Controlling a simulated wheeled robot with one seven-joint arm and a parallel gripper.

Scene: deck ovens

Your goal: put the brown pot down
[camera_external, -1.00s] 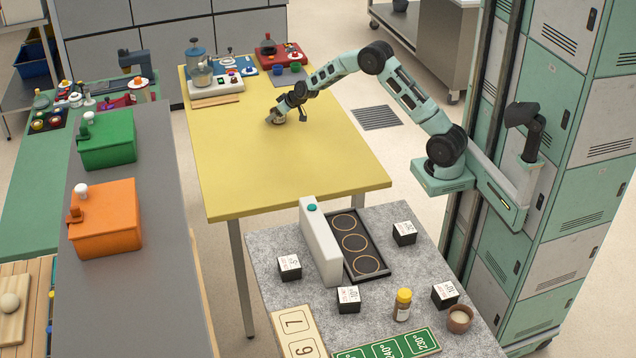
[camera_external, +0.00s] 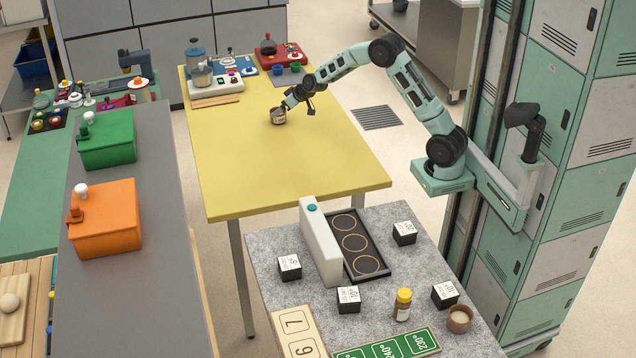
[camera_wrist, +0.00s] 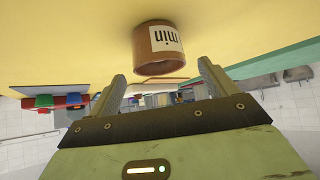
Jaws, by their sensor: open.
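The brown pot (camera_external: 278,117) stands upright on the yellow table (camera_external: 290,165), a little back of the table's middle. In the wrist view the pot (camera_wrist: 152,66) shows upside down, with a white label reading "min". My gripper (camera_external: 289,104) is just up and right of the pot in the external view. In the wrist view my gripper (camera_wrist: 160,82) has its two fingers wide apart with nothing between them. The pot is beyond the fingertips, apart from them.
A white blender unit (camera_external: 205,82), a blue board (camera_external: 235,64) and a red unit (camera_external: 280,52) stand along the table's back edge. A wooden stick (camera_external: 216,102) lies at the left. The table's front half is clear. A grey speckled counter (camera_external: 270,245) stands in front.

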